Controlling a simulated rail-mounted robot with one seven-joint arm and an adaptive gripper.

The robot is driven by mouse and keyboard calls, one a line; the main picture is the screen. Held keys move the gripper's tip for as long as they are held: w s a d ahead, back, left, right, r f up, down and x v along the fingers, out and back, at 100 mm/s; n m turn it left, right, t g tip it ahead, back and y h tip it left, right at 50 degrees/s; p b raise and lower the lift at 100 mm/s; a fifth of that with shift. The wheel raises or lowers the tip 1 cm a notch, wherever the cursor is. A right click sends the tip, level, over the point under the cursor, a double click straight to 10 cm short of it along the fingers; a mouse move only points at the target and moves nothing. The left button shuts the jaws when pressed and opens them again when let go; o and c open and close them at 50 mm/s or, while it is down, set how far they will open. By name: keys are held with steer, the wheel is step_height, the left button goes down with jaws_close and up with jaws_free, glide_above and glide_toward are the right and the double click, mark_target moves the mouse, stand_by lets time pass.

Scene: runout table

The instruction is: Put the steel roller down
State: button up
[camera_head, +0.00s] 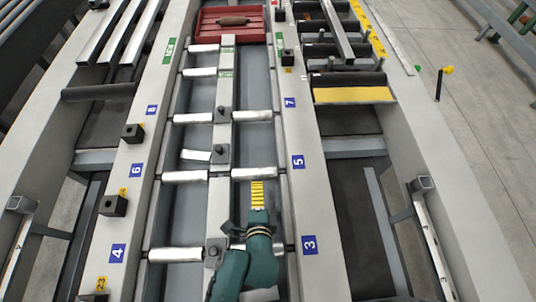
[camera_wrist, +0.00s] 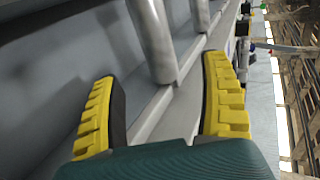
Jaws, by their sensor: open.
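Several bright steel rollers lie across the two lanes of the runout table (camera_head: 185,215). They include a left-lane roller (camera_head: 185,176), a right-lane roller (camera_head: 253,173) and a near-left roller (camera_head: 175,254). A short, slightly tilted steel piece (camera_head: 195,155) lies in the left lane. I cannot tell which one the task means. A steel roller (camera_wrist: 152,40) shows beyond the fingertips.
A red tray (camera_head: 253,35) with a brown-handled item stands at the far end. Black blocks (camera_head: 221,153) sit on the centre rail. Pale side rails (camera_head: 298,130) with blue number labels border the lanes. A yellow-topped block (camera_head: 353,95) is at right.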

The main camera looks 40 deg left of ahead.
steer(key=w+d+r+n+t+h, duration=0.1)
steer(key=w+d+r+n+t, duration=0.2)
steer(key=r, duration=0.7)
steer(key=w+d+r+n+t+h, duration=0.1)
steer(key=w+d+r+t, duration=0.1)
steer(key=w+d+r, duration=0.6)
steer(key=w+d+r+n+t+h, duration=0.1)
steer(key=d+r+n+t, duration=0.15)
steer(key=r, duration=0.95)
steer(key=s+d+r+n+t+h, duration=0.1)
steer(key=s+d+r+t+h, duration=0.2)
steer(key=d+r, duration=0.3)
steer(key=s+d+r+n+t+h, duration=0.1)
steer(key=s+d+r+t+h, duration=0.2)
steer(key=d+r, duration=0.4)
step_height(320, 180, up, 7)
steer(key=shift+s+d+h, duration=0.2)
steer(key=shift+s+h, duration=0.1)
steer(key=shift+h, duration=0.1)
